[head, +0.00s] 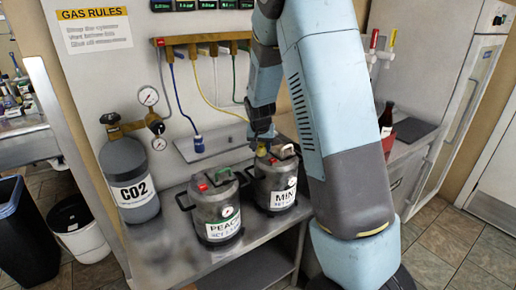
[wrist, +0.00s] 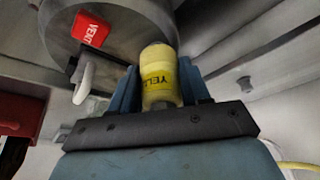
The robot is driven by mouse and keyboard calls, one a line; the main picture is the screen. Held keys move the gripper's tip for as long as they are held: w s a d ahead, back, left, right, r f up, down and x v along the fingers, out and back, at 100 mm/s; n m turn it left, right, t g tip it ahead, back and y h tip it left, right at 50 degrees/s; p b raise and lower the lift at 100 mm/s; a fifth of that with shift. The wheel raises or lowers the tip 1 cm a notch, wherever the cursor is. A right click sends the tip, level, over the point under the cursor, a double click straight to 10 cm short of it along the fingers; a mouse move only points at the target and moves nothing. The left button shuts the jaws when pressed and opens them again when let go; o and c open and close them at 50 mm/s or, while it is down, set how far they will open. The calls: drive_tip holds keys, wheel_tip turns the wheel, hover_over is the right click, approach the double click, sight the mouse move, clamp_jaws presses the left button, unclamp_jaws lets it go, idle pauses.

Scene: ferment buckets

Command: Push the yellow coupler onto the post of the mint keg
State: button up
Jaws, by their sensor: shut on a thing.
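The yellow coupler (wrist: 158,70) is upright between the two blue fingers of my gripper (wrist: 157,92) in the wrist view, its label partly showing. In the head view my gripper (head: 262,143) is over the mint keg (head: 274,188), a grey keg with a white label reading "MIN", and a bit of yellow shows at the fingertips. The round keg body and a red VENT tag (wrist: 92,29) are close beyond the coupler in the wrist view. The mint keg's post is hidden, so I cannot tell whether the coupler touches it.
The peach keg (head: 217,212) stands just left of the mint keg on the metal bench (head: 165,245). A blue coupler (head: 198,144) hangs at the shelf behind. Coloured hoses hang from the manifold (head: 200,39). A CO2 cylinder (head: 129,180) stands at left; a dark bottle (head: 386,120) is at right.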

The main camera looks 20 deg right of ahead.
drive_tip(key=shift+f, duration=0.6)
idle(1.4)
drive_tip(key=o, duration=1.2)
drive_tip(key=shift+o, duration=0.2)
drive_tip(key=shift+o, duration=0.3)
drive_tip(key=o, duration=0.3)
drive_tip(key=shift+d, duration=0.1)
drive_tip(key=shift+w, duration=0.1)
drive_tip(key=shift+d, duration=0.1)
drive_tip(key=shift+c, duration=0.2)
drive_tip(key=shift+w+r, duration=0.1)
